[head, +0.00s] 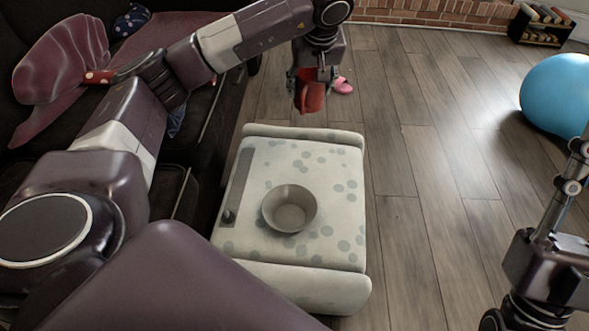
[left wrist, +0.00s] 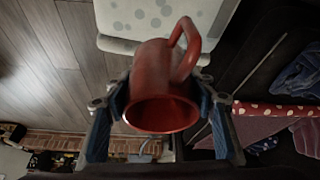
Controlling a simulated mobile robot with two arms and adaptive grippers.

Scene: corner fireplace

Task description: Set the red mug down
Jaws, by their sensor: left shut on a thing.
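The red mug (head: 309,93) is held in my left gripper (head: 314,80), in the air just beyond the far edge of the pale spotted ottoman (head: 325,237). In the left wrist view the mug (left wrist: 166,84) sits between the two blue-padded fingers (left wrist: 163,115), its open mouth towards the camera and its handle at the upper right. The ottoman's edge (left wrist: 122,44) shows behind it. My right arm shows at the right of the head view, but its fingertips are out of the frame.
A grey bowl (head: 289,208) stands on the ottoman's middle, with a dark remote-like strip (head: 238,185) along the left side. A dark sofa (head: 190,140) is close on the left. A pink slipper (head: 343,85) and a blue ball (head: 556,95) are on the floor.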

